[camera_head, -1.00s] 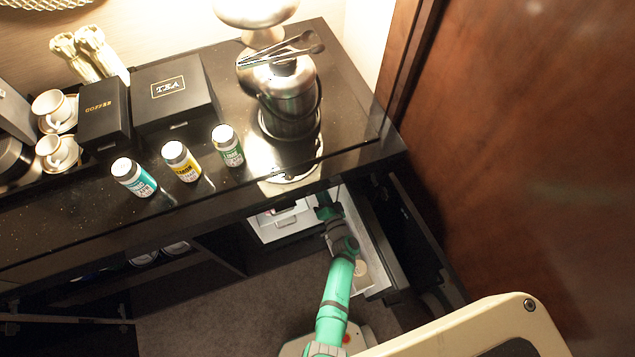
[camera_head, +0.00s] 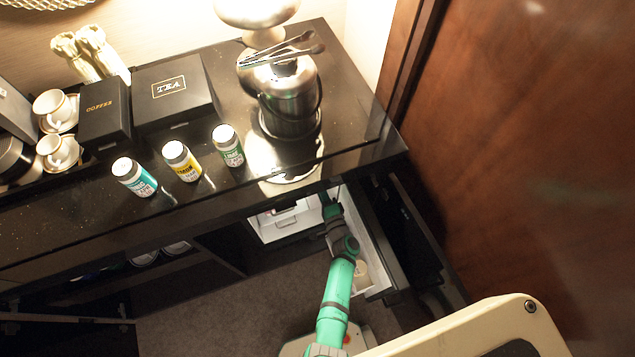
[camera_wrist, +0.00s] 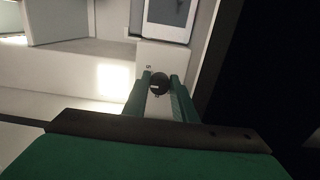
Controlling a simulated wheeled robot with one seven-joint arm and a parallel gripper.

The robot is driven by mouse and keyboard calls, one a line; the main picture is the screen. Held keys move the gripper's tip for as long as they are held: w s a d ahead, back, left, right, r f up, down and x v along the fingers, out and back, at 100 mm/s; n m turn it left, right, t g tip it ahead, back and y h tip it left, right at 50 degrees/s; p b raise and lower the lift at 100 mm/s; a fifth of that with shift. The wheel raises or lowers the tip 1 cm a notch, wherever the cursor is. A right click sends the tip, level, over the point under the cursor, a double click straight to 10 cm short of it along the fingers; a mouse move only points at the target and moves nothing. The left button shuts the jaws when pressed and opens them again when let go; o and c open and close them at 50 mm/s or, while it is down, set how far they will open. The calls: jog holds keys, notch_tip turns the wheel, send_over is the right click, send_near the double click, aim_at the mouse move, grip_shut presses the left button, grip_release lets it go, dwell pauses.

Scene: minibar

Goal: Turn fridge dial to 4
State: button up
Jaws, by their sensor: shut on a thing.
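The fridge dial (camera_wrist: 159,84) is a small dark round knob on a pale panel inside the fridge, seen in the wrist view. Small marks show beside it, but the number it points to is too small to read. My gripper (camera_wrist: 160,88) has its two green fingers on either side of the dial and is shut on it. In the head view the fridge (camera_head: 283,222) stands open under the counter, with my green arm reaching in. The counter hides the dial and my fingertips there.
The open fridge door (camera_head: 372,250) is to the right of my arm. A black counter (camera_head: 80,222) overhangs the fridge and holds several bottles, a tea box (camera_head: 178,95) and an ice bucket (camera_head: 288,100). In the wrist view a white-framed item (camera_wrist: 168,20) sits just beyond the dial.

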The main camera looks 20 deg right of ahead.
dwell(0.3)
jog(key=o, duration=1)
jog(key=s, duration=1.1)
jog(key=shift+d, duration=0.2)
